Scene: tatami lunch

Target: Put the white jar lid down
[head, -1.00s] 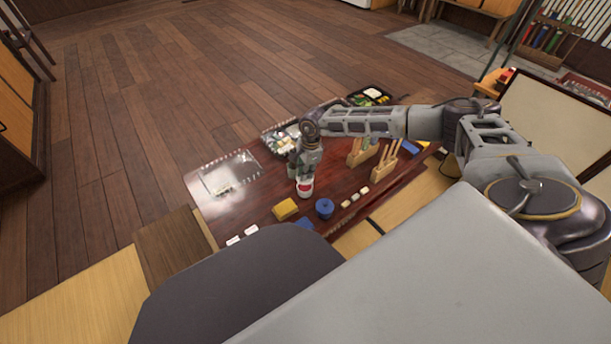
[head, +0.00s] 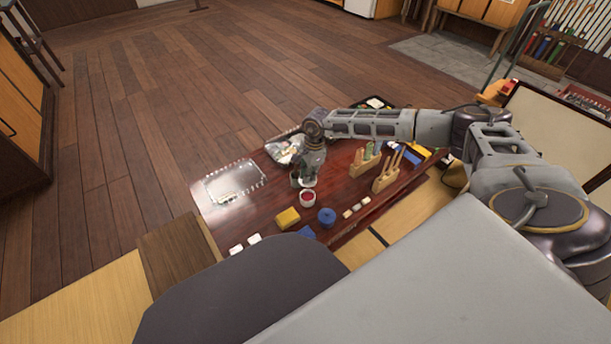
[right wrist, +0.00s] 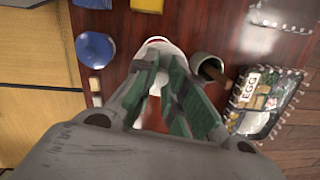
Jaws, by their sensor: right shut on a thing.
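My right gripper (head: 309,178) points down over the low dark-red table. It also shows in the right wrist view (right wrist: 163,72), its green-padded fingers closed on the white jar lid (right wrist: 160,45). The lid is partly covered by the fingers, and I cannot make it out in the head view. An open white jar with red contents (head: 307,199) stands on the table just in front of the gripper. A grey-green cup (right wrist: 210,67) stands beside the fingers. My left gripper is not in view.
A blue round container (head: 327,217) and a yellow block (head: 288,217) stand near the front edge. A clear tray (head: 235,185) lies at left. Bare tabletop shows left of the jar.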

